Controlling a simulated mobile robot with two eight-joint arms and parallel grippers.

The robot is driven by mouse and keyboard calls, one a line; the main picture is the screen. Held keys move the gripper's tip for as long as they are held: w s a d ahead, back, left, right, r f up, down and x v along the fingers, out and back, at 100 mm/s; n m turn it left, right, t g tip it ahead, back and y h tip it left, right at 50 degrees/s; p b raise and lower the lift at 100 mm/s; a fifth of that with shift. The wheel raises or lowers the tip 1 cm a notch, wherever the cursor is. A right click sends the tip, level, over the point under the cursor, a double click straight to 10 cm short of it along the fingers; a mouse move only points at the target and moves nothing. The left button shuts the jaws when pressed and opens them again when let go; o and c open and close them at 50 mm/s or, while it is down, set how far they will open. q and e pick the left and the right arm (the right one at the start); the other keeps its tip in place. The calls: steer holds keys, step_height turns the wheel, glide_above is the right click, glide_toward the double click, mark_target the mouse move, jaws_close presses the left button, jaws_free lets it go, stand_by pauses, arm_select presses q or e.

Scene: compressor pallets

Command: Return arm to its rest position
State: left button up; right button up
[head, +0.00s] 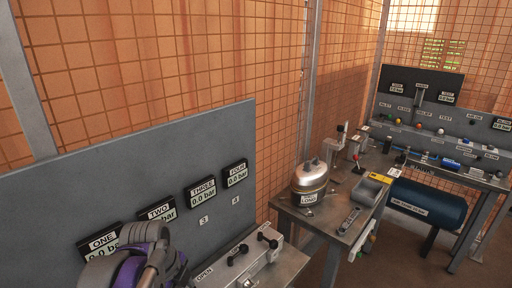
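A purple and grey part of an arm (145,262), which looks like my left arm, rises from the bottom edge at the lower left. It overlaps the panel display marked ONE in the picture. No clear pair of fingertips shows on it, so I cannot tell whether its gripper is open or shut. My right gripper is not in view.
A grey panel (90,200) carries displays ONE to FOUR (235,174). A valve box (243,265) with black handles stands below it. A metal tank (309,183) and grey tray (371,191) sit on a bench. A blue cylinder (427,203) lies under the far bench.

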arm_select(q)
steer(key=s+f+n+t, duration=0.1)
steer(key=s+f+n, duration=0.3)
steer(key=s+n, duration=0.3)
steer(key=s+f+n+t+y+p, duration=0.1)
steer(key=s+f+n, duration=0.4)
steer(key=n, duration=0.9)
steer(key=shift+s+d+t, duration=0.2)
steer(key=shift+s+t, duration=0.3)
steer(key=shift+s, duration=0.65)
steer(key=shift+f, duration=0.1)
